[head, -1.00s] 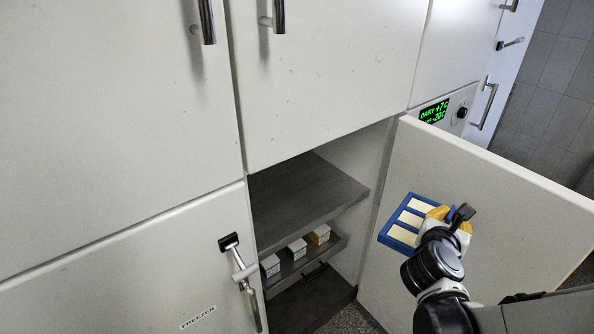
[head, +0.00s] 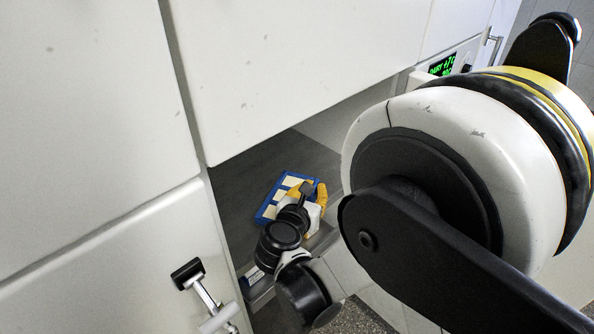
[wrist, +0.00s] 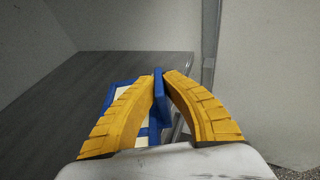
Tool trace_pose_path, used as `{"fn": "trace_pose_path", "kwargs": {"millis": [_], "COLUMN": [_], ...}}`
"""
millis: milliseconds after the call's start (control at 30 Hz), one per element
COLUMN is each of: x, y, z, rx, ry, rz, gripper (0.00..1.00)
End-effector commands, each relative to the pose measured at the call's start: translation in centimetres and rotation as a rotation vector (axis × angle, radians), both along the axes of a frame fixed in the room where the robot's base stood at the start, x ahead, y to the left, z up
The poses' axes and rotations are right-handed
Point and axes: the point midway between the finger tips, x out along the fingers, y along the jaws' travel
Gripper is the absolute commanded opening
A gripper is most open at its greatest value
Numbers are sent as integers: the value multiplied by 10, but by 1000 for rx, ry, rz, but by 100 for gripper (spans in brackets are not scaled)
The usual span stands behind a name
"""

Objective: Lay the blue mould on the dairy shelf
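The blue mould (head: 268,209), a blue frame with pale cream blocks in it, is over the grey upper shelf (head: 240,180) inside the open compartment. My gripper (head: 318,192) is shut on the mould's near right edge. In the wrist view my yellow fingers (wrist: 160,80) pinch a blue wall of the mould (wrist: 158,98), and the rest of it is partly hidden behind the left finger. The dark grey shelf (wrist: 60,105) spreads out below and to the left. I cannot tell whether the mould touches the shelf.
A lower shelf with a small carton (head: 255,274) shows under my arm. The freezer door with its handle (head: 205,296) is shut on the left. A green display (head: 442,66) reads DAIRY. My arm hides most of the right side.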

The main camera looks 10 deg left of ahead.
Motion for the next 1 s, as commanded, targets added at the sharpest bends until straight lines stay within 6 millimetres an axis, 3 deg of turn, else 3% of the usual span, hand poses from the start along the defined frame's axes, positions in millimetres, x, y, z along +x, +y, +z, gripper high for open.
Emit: {"fn": "trace_pose_path", "kwargs": {"millis": [300, 500, 800, 1000], "x": [92, 134, 160, 160], "y": [-22, -30, -36, -35], "z": [-2, -1, 0, -36], "rx": [0, 1, 1, 0], "ry": [-1, -1, 0, 0], "rz": [-6, -4, -4, -2], "gripper": [0, 0, 0, 0]}}
